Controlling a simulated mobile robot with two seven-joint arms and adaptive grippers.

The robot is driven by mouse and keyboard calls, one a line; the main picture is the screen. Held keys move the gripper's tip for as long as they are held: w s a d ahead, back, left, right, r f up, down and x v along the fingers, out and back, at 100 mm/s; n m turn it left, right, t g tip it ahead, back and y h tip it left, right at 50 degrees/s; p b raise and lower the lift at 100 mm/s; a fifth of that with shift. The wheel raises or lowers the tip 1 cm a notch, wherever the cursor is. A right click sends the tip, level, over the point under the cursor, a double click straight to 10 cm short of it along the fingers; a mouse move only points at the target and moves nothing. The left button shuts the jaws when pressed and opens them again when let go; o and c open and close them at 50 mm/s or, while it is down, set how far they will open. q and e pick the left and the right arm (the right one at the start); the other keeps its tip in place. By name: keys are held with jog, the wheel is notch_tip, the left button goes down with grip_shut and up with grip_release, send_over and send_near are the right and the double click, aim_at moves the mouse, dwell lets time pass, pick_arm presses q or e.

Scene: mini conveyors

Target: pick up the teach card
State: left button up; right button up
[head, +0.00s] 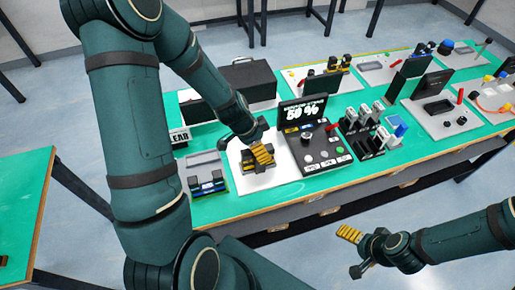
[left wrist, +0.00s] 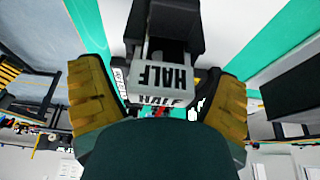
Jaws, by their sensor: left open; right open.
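No card in view shows a readable "teach" label, so I cannot tell which thing is the teach card. My left gripper (head: 259,157) is low over a white plate (head: 240,182) on the green table. In the left wrist view, its yellow fingers (left wrist: 160,72) are apart, on either side of a pale block marked HALF (left wrist: 168,78). I cannot tell whether they touch it. A second HALF marking shows just below it. My right gripper (head: 349,236) is open and empty, in front of the table and away from everything on it.
Right of my left gripper stands a dark console (head: 318,160) with a screen reading 50 %. Beyond it is a rack of upright slabs (head: 364,136). A grey-topped unit (head: 204,162) is at left, a black box (head: 250,80) behind. The table's front strip (head: 225,209) is clear.

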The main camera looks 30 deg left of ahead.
pick_arm(q)
jog(key=shift+c, duration=0.3)
jog(key=c, duration=1.1)
jog(key=shift+r, duration=0.1)
jog(key=shift+c, duration=0.2)
